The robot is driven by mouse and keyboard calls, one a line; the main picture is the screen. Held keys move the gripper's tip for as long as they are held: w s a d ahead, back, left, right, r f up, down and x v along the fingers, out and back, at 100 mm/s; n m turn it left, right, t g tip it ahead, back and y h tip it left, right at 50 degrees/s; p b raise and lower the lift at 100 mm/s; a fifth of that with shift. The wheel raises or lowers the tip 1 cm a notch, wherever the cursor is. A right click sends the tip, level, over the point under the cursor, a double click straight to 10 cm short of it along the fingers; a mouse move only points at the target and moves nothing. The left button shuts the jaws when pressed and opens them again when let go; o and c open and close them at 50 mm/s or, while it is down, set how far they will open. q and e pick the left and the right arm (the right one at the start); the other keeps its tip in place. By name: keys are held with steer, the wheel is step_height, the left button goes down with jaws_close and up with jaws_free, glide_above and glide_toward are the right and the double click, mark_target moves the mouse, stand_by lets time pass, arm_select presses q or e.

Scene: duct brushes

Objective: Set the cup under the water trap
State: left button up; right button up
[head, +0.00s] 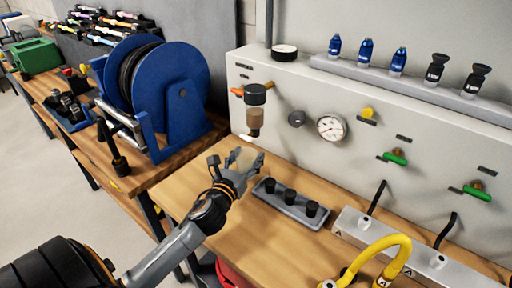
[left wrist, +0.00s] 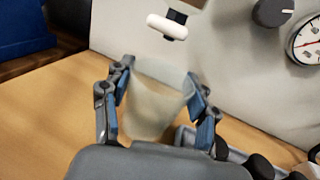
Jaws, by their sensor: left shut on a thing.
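The cup (left wrist: 155,105), pale and translucent, is between the fingers of my left gripper (left wrist: 158,95), which is shut on it. In the head view the cup (head: 243,159) shows partly behind my left gripper (head: 235,165), above the wooden bench. The water trap (head: 255,108), with a dark cap and brownish bowl, hangs on the grey panel above the cup. Its white lower end (left wrist: 167,27) shows in the left wrist view, above and beyond the cup. Whether the cup touches the bench is hard to tell. My right gripper is not in view.
A grey tray (head: 306,221) with black knobs lies right of the cup on the bench (head: 185,190). A blue hose reel (head: 172,97) stands on the left bench. A gauge (head: 331,127) and green-handled valves (head: 395,158) are on the panel. A yellow hose (head: 401,241) is at front right.

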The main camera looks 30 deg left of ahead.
arm_select(q)
steer(key=x, duration=0.2)
steer(key=shift+w, duration=0.35)
steer(key=x, duration=0.4)
steer(key=shift+f, duration=0.1)
steer(key=shift+s+f, duration=0.1)
steer(key=shift+f, duration=0.55)
steer(key=shift+s+d, duration=0.1)
steer(key=shift+f, duration=0.25)
steer(key=o, duration=1.2)
steer(key=shift+r, duration=0.1)
